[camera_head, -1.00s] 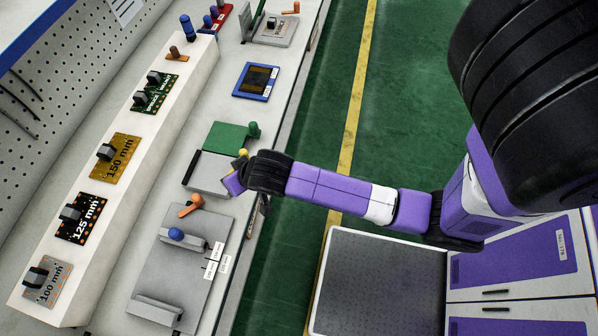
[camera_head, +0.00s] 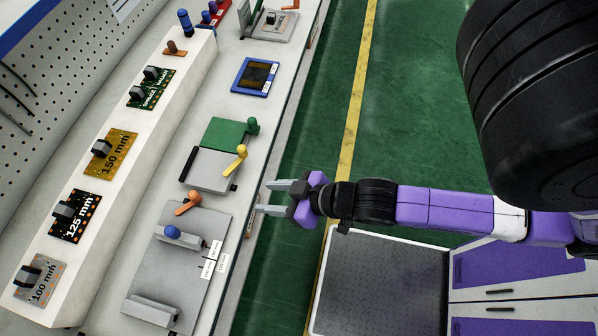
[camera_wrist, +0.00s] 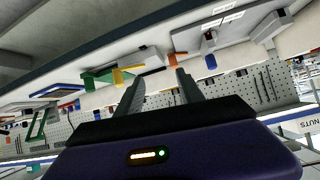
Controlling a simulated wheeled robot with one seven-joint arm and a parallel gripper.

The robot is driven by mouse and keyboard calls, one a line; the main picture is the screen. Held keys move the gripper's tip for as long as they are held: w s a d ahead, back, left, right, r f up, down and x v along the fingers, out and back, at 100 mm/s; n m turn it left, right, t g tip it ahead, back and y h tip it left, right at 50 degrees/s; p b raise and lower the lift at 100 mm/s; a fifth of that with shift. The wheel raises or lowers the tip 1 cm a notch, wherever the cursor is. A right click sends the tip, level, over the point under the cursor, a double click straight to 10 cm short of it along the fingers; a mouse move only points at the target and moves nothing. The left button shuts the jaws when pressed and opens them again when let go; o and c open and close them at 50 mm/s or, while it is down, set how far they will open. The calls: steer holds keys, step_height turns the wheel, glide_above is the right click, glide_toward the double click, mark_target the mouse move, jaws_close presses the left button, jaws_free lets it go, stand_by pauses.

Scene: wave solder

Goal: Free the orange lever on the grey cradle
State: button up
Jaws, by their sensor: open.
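The grey cradle (camera_head: 170,262) is a flat plate with two raised rails, lying on the bench at lower left in the head view. My gripper (camera_head: 266,198) is open and empty, right of the orange lever at the bench's edge, fingers pointing left. In the tilted wrist view, the orange lever (camera_wrist: 177,59) shows just beyond the fingertips (camera_wrist: 158,82), with the blue knob (camera_wrist: 211,62) to its right.
A grey fixture (camera_head: 210,175) with a yellow lever (camera_head: 237,160) and a green plate (camera_head: 226,131) lies beyond the cradle. A white shelf (camera_head: 150,125) with labelled boards runs along the left. Another orange lever (camera_head: 290,3) is at the far end. Green floor lies right of the bench.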

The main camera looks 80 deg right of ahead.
steer(key=s+a+f+n+t+b, duration=0.1)
steer(key=s+a+f+t+b, duration=0.2)
steer(key=b, duration=1.7)
steer(key=s+a+f, duration=0.3)
steer(key=s+f, duration=0.1)
steer(key=f, duration=0.1)
steer(key=shift+s+f+n+y, duration=0.35)
steer(key=shift+f+n+y, duration=0.05)
steer(key=shift+r, duration=0.1)
steer(key=r+p, duration=0.2)
steer(key=r, duration=0.1)
steer(key=r+p, duration=0.1)
steer(key=r, duration=0.1)
steer(key=shift+s+a+p, duration=0.1)
steer(key=shift+s+p, duration=0.15)
steer(key=shift+p, duration=0.1)
